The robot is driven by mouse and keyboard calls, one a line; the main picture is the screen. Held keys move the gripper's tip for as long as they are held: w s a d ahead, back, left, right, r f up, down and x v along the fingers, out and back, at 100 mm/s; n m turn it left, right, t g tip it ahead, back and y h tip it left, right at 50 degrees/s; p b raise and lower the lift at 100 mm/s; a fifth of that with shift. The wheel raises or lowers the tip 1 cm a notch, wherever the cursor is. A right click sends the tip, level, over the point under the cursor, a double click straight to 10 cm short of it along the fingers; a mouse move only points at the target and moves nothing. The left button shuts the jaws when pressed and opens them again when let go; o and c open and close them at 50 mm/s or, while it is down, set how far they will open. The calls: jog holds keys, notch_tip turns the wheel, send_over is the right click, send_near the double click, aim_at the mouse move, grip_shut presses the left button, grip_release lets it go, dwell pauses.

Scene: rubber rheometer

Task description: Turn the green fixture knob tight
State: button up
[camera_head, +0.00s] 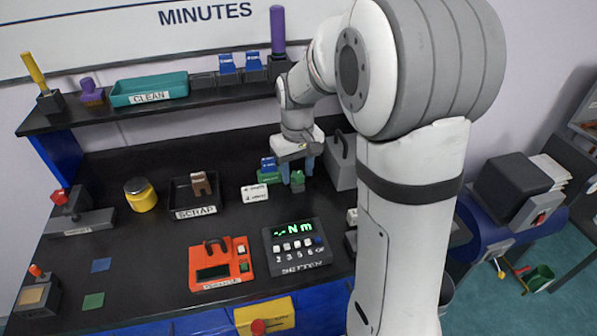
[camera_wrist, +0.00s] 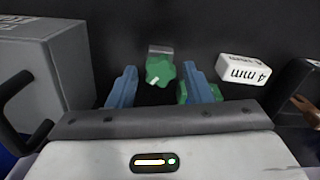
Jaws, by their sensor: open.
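The green knob (camera_head: 298,181) sits low on the black bench, just below my gripper (camera_head: 297,174). In the wrist view the lobed green knob (camera_wrist: 160,71) shows between and slightly beyond my two blue fingers, with a pale mark on its lower edge and a grey block behind it. My gripper (camera_wrist: 160,78) is open, with a gap on either side of the knob. A green block with a blue part on top (camera_head: 268,170) stands just left of the gripper; in the wrist view a green piece (camera_wrist: 209,91) is partly hidden behind the right finger.
A grey box with a dark handle (camera_head: 341,165) stands close right of the gripper. A white "4 mm" block (camera_head: 254,193) lies to the left. The torque display box (camera_head: 296,244) and an orange device (camera_head: 220,262) stand in front. A scrap tray (camera_head: 194,212) is further left.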

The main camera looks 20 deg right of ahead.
jog(key=n, duration=0.4)
jog(key=shift+n, duration=0.3)
jog(key=n, duration=0.4)
jog(key=shift+n, duration=0.4)
jog(key=shift+c, duration=0.4)
jog(key=c, duration=0.7)
jog(key=m, duration=0.4)
jog(key=shift+m, duration=0.3)
jog(key=shift+c, duration=0.4)
